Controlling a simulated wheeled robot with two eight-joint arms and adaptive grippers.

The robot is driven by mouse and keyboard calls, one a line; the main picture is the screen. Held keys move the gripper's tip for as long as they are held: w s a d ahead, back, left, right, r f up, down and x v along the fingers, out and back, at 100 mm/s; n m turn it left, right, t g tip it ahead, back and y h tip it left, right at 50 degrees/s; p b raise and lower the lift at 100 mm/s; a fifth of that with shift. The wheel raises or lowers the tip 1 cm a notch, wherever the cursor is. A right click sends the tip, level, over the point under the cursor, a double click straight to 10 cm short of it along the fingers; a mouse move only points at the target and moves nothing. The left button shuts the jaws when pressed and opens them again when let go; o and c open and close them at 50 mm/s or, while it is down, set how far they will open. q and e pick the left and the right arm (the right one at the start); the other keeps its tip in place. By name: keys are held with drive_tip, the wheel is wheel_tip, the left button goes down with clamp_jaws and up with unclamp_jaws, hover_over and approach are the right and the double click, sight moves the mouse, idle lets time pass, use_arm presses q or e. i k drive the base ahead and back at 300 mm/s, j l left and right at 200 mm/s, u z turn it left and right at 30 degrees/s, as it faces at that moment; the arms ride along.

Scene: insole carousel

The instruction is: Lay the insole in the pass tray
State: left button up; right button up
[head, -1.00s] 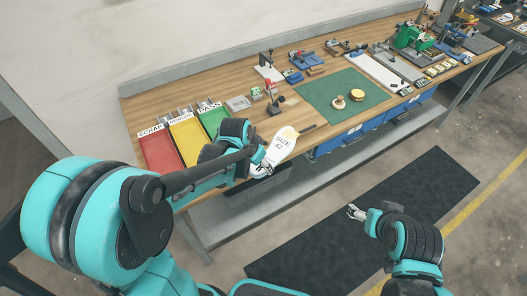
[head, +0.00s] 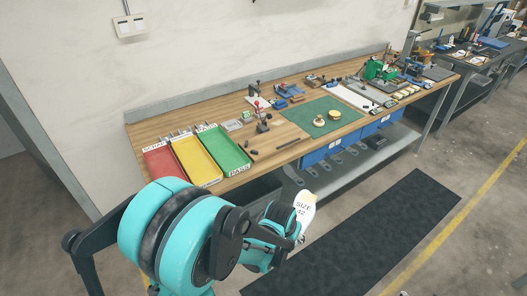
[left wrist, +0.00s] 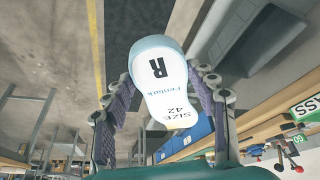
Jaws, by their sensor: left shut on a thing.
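The insole (head: 305,209) is white and marked "SIZE 42". It is in my left gripper (head: 292,230), in front of the bench edge, with floor and bench underside behind it. In the left wrist view the insole (left wrist: 162,80) shows a black "R" and a teal rim, with the fingers of my left gripper (left wrist: 158,98) on either side of it. The pass tray (head: 226,146) is green, at the left part of the bench, with a "PASS" label on its front; its visible floor is empty. My right gripper is not in view.
The yellow tray (head: 195,158) and red scrap tray (head: 163,163) stand left of the pass tray. A small stand (head: 262,122), a clear box (head: 233,125) and a green mat (head: 322,116) lie to the right. A dark floor mat (head: 370,230) lies before the bench.

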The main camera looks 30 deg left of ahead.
sight(222, 152)
drive_tip(key=z, duration=4.7)
drive_tip(key=k+j+z, duration=0.15)
drive_tip(key=z, duration=0.3)
drive_tip(key=k+j+z, duration=0.1)
drive_tip(key=k+z, duration=0.15)
drive_tip(key=z, duration=0.25)
drive_tip(key=k+z, duration=0.2)
drive_tip(key=z, duration=0.25)
drive_tip(key=k+z, duration=0.25)
drive_tip(key=z, duration=0.25)
drive_tip(key=k+z, duration=0.35)
drive_tip(key=k, duration=0.15)
drive_tip(key=k+l+z, duration=0.1)
drive_tip(key=k+z, duration=0.2)
drive_tip(key=k, duration=0.2)
drive_tip(key=k+j+z, duration=0.1)
drive_tip(key=z, duration=0.4)
drive_tip(key=k+z, duration=0.3)
drive_tip(key=z, duration=0.15)
drive_tip(key=k+z, duration=0.2)
drive_tip(key=z, duration=0.3)
drive_tip(key=k+l+z, duration=0.15)
drive_tip(key=z, duration=0.35)
